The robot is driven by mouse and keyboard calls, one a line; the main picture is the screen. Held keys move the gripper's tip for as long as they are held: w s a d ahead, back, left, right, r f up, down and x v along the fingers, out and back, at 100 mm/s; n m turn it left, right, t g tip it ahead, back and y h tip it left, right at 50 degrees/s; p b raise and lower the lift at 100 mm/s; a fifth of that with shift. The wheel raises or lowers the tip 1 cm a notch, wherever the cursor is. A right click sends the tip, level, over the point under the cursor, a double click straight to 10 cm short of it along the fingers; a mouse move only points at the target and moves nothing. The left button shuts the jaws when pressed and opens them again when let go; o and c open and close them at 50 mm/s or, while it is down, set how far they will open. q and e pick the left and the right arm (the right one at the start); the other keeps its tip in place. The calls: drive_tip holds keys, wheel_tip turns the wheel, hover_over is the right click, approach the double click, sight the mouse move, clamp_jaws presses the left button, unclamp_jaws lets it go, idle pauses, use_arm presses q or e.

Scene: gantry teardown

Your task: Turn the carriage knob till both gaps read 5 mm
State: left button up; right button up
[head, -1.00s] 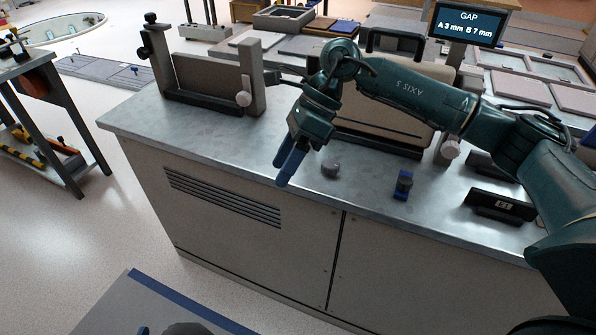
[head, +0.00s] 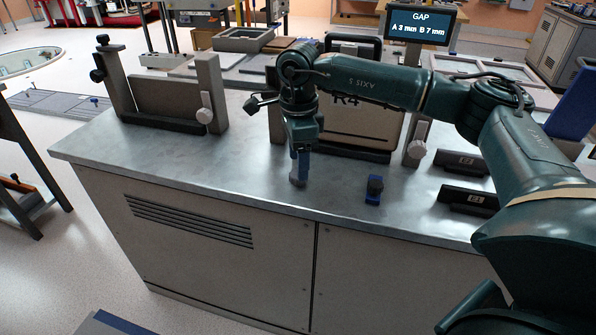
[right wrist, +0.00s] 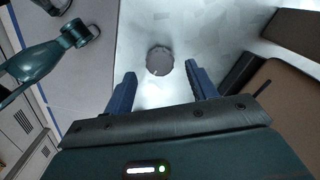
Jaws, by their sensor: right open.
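The grey round knob (right wrist: 159,61) stands on the bench top in the right wrist view, just beyond and between my fingertips. In the head view its lower edge (head: 297,182) shows at the fingertips; the rest is hidden by the gripper. My right gripper (head: 299,170) points down over it, its blue fingers open; they also show in the right wrist view (right wrist: 163,88), apart from the knob. The gap display (head: 419,24) reads A 3 mm and B 7 mm. A beige panel marked R4 (head: 375,124) stands behind my right arm. My left gripper is not in view.
A blue-and-black block (head: 374,189) stands right of the knob. Two dark holders (head: 468,199) lie farther right. The bench's front left top (head: 180,160) is clear.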

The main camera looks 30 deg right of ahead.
sight(293, 179)
drive_tip(key=shift+f, duration=1.75)
drive_tip(key=c, duration=1)
